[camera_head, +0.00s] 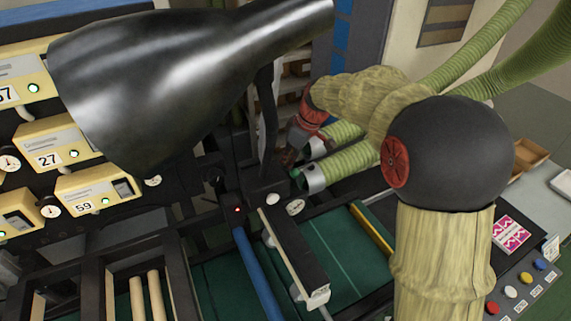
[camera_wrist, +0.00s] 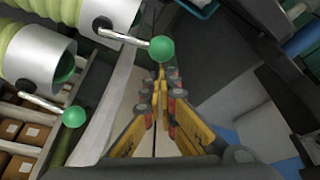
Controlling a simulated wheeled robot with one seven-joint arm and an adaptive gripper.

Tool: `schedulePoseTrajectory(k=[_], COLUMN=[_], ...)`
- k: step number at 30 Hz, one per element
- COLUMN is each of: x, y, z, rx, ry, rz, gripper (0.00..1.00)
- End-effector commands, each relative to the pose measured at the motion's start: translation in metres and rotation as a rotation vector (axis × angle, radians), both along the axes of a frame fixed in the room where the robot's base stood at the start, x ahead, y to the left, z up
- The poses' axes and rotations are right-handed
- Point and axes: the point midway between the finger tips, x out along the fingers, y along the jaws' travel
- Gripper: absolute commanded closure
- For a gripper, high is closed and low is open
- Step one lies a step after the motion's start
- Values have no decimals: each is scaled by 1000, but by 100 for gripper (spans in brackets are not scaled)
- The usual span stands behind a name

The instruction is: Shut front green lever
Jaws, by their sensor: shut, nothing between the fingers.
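Two green ribbed hoses end in silver collars with levers. In the wrist view, one lever (camera_wrist: 122,36) has a green ball knob (camera_wrist: 161,49) just past my fingertips. A second lever (camera_wrist: 40,103) with a green knob (camera_wrist: 74,116) is on the collar at the left. My gripper (camera_wrist: 161,72) is shut and empty, its tips close to the first knob; I cannot tell if they touch. In the head view my gripper (camera_head: 288,158) is left of the two collars (camera_head: 315,178), and a bit of green knob (camera_head: 296,174) shows beside the nearer one.
A large black duct (camera_head: 160,80) crosses the upper left. Yellow control boxes (camera_head: 95,190) stand behind it. A blue bar (camera_head: 257,275) and a black beam (camera_head: 293,255) are below my gripper. Boxes on shelves (camera_wrist: 20,130) show at the left of the wrist view.

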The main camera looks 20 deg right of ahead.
Motion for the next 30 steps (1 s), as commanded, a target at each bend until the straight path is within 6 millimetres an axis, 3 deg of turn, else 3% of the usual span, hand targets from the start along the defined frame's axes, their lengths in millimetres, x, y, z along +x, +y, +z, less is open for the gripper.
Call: schedulePoseTrajectory(k=[16,30], x=[-40,-61], y=[-19,-47], z=[-3,-1], rx=[1,1], ry=[3,2], rz=[520,947], gripper=[100,100])
